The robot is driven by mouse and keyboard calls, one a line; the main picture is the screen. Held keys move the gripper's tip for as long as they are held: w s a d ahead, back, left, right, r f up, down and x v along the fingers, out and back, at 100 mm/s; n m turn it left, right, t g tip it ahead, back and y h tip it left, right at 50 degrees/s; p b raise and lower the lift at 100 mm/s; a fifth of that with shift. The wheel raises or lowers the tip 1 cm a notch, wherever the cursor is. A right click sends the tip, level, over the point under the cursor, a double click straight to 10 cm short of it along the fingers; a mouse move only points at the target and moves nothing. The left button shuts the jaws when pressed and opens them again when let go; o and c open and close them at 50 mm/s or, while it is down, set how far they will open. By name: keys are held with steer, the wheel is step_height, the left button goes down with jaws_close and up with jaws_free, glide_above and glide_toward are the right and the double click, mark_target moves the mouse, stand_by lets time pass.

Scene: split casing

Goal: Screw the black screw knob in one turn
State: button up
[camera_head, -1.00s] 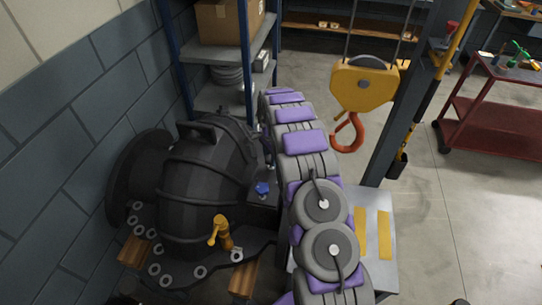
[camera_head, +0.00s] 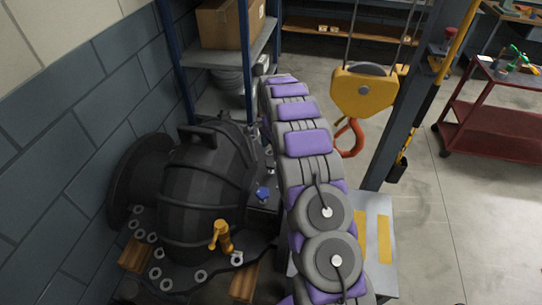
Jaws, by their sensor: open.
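The split casing (camera_head: 200,175), dark and rounded with a flange on its left, sits low at left in the head view. A blue knob (camera_head: 262,194) and a yellow tap (camera_head: 220,236) are on its right and front. I cannot pick out a black screw knob; it may be hidden behind my arm or blend into the dark casing. My grey and purple arm rises just right of the casing. My gripper does not show; the far end of the arm hides it.
A blue-framed shelf (camera_head: 243,60) stands behind the casing. A grey post (camera_head: 408,110) and a red cart (camera_head: 495,125) are at right. Floor between them is clear.

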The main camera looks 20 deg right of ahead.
step_height(320, 180, up, 10)
steer(key=p, duration=0.1)
steer(key=shift+r, duration=0.15)
stand_by(0.5)
steer(key=s+a+r+n, duration=0.4)
steer(key=s+a+r, duration=0.15)
steer(key=s, duration=0.45)
steer(key=s+a+r+n, duration=0.35)
steer(key=s+r, duration=0.35)
steer(key=s, duration=0.3)
steer(key=s+a+f+n+g, duration=0.1)
steer(key=s+n, duration=0.3)
steer(key=s, duration=1.1)
steer(key=s+a+f+n+b, duration=0.1)
steer(key=s+a+n, duration=0.2)
steer(key=s, duration=1.2)
steer(key=shift+a+n+g, duration=0.4)
steer(key=shift+n, duration=0.25)
